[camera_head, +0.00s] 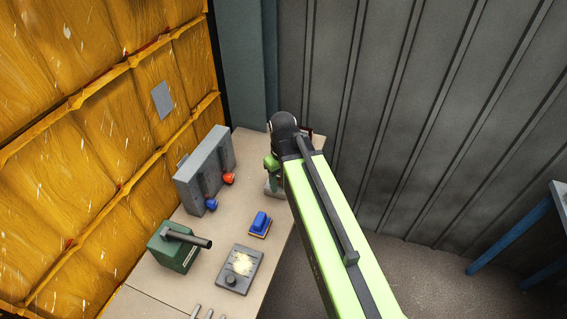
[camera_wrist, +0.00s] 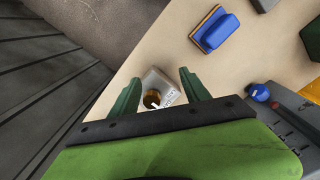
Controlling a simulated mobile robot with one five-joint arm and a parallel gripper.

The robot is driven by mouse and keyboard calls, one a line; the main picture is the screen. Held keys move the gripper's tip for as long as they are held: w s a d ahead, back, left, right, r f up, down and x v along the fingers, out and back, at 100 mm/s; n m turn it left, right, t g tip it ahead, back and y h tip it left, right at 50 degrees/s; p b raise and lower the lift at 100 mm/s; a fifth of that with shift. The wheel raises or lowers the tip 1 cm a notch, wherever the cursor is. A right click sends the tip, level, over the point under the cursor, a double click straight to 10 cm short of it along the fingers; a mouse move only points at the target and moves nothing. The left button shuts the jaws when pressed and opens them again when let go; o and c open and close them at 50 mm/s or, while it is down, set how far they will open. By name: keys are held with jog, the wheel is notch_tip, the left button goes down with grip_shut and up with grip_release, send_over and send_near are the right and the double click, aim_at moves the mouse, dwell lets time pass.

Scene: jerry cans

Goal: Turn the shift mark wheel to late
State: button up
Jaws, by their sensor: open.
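The shift mark wheel appears to be the round brown knob (camera_wrist: 152,98) on a small pale grey block in the wrist view. A white label with print too small to read lies beside the knob, and a dark mark shows on it. My gripper (camera_wrist: 160,78) is open, with one green finger on each side of the block. I cannot tell how high the fingers are above it, and no contact shows. In the head view my arm and gripper (camera_head: 272,162) hide most of the block (camera_head: 274,188), so the wheel's setting is not readable.
On the bench (camera_head: 213,233) stand a blue block with an orange base (camera_head: 260,223), a grey unit with red and blue knobs (camera_head: 205,166), a green box (camera_head: 174,248) and a grey plate with a dial (camera_head: 239,270). A ribbed wall (camera_head: 400,100) rises behind.

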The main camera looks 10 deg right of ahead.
jog(key=w+r+n+p, duration=0.3)
jog(key=r+n+p, duration=0.15)
jog(key=r, duration=0.25)
jog(key=w+r+n+p, duration=0.3)
jog(key=w+r+p, duration=0.1)
jog(key=r+p, duration=0.15)
jog(key=f+b, duration=0.5)
jog(key=b, duration=0.1)
jog(key=f+b, duration=1.2)
jog(key=shift+s+d+f, duration=0.1)
jog(key=shift+s+d, duration=0.05)
jog(key=shift+d, duration=0.25)
grip_shut()
jog(key=shift+d, duration=0.3)
jog(key=shift+a+m, duration=0.3)
jog(key=shift+m, duration=0.15)
